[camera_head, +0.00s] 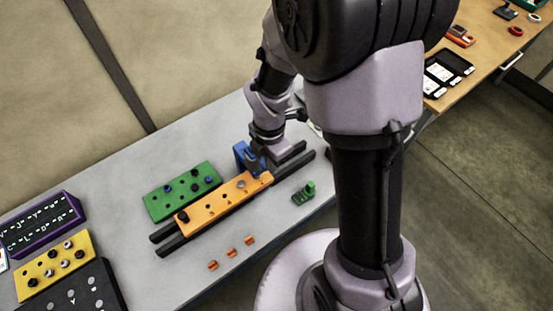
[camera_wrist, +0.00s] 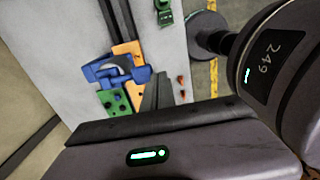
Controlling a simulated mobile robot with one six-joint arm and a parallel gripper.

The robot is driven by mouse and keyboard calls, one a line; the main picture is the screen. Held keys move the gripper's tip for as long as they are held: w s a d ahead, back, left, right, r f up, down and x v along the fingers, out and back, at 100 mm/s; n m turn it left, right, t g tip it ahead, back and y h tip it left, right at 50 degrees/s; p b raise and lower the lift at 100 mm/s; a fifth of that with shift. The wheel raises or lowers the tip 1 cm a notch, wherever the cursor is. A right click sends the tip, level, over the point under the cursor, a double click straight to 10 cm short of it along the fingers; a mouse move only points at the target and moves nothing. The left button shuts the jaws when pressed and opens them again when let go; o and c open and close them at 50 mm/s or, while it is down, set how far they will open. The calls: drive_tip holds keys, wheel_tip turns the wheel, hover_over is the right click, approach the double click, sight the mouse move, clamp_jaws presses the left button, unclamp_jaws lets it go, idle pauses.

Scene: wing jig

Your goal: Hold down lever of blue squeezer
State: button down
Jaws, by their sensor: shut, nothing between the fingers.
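The blue squeezer (camera_head: 242,150) stands at the far side of the orange plate (camera_head: 207,208), near the plate's right end. In the wrist view the blue squeezer (camera_wrist: 100,70) sits around the plate, with its blue lever (camera_wrist: 141,75) reaching toward my fingers. My gripper (camera_head: 262,163) is over the squeezer in the head view and partly hides it. In the wrist view my gripper's dark fingers (camera_wrist: 157,84) are shut and empty, their tips close beside the lever. I cannot tell whether they touch it.
The orange plate lies on dark rails (camera_head: 168,245). A green plate (camera_head: 160,205) lies behind it. A green squeezer (camera_head: 304,194) and several small orange pieces (camera_head: 231,253) lie in front. A yellow plate (camera_head: 40,281) and a purple board (camera_head: 40,227) are at left.

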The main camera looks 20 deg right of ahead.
drive_tip(key=s+d+r+p, duration=0.1)
drive_tip(key=s+r, duration=0.2)
drive_tip(key=r, duration=0.6)
drive_tip(key=shift+s+d, duration=0.15)
drive_tip(key=shift+d, duration=0.05)
drive_tip(key=shift+r, duration=0.1)
drive_tip(key=s+a+f+m+t+y+b, duration=0.1)
drive_tip(key=s+f+m+t+b, duration=0.2)
drive_tip(key=m+b, duration=1)
drive_tip(key=s+a+f+m+t+y+b, duration=0.1)
drive_tip(key=s+f+m+b, duration=0.5)
drive_tip(key=m+b, duration=0.7)
drive_tip(key=shift+a+f+t, duration=0.6)
drive_tip(key=shift+f+t, duration=0.1)
drive_tip(key=shift+t, duration=0.3)
